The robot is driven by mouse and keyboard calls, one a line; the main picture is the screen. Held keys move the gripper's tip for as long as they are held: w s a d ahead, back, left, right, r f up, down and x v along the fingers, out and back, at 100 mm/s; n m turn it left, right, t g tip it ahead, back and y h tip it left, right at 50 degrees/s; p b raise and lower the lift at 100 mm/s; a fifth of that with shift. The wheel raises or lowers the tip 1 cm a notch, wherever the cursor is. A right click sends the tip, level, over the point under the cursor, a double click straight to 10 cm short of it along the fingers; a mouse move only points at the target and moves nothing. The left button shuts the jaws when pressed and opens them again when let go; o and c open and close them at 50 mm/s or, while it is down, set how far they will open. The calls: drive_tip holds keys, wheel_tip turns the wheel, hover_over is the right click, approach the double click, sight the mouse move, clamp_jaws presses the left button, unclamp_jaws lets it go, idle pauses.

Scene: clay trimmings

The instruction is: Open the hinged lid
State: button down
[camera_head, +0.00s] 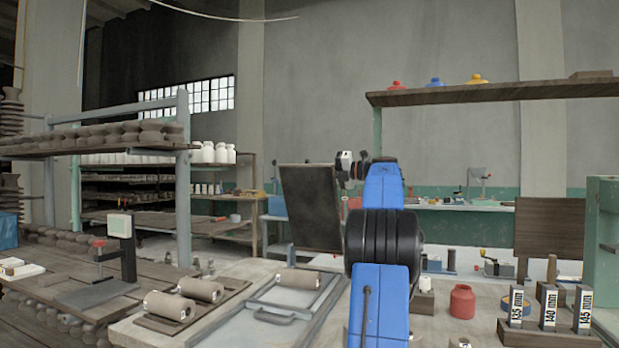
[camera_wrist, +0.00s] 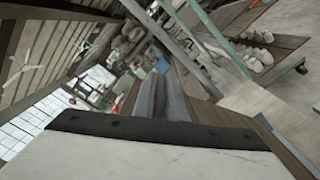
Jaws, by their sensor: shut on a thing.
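A dark brown flat panel (camera_head: 308,210), which looks like the hinged lid, stands nearly upright and slightly tilted behind the worktable. Its hinge and whatever lies below it are hidden. My gripper (camera_head: 345,163) is at the panel's upper right edge, partly hidden by my blue arm. In the wrist view, the two grey fingers of my gripper (camera_wrist: 160,100) are close together. A brown wooden surface (camera_wrist: 265,135) shows beside and behind them. The gripper is shut on the lid's edge, though the contact itself is hard to see.
The pale worktable (camera_head: 240,275) carries clay rolls (camera_head: 200,290), a grey board with a handle (camera_head: 275,315), a red jar (camera_head: 462,301) and labelled blocks (camera_head: 549,308). A shelf with several pots (camera_head: 95,137) stands at left. A high shelf (camera_head: 490,93) hangs at right.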

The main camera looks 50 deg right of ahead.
drive_tip(key=shift+w+d+r+m, duration=0.1)
drive_tip(key=shift+w+d+m, duration=0.15)
drive_tip(key=shift+d, duration=0.3)
drive_tip(key=shift+w+d+m, duration=0.15)
drive_tip(key=shift+w+d, duration=0.05)
drive_tip(key=shift+d, duration=0.35)
drive_tip(key=c, duration=1.8)
unclamp_jaws()
drive_tip(key=shift+d, duration=0.1)
drive_tip(key=shift+c, duration=0.2)
drive_tip(key=v, duration=1.7)
drive_tip(key=shift+s, duration=0.2)
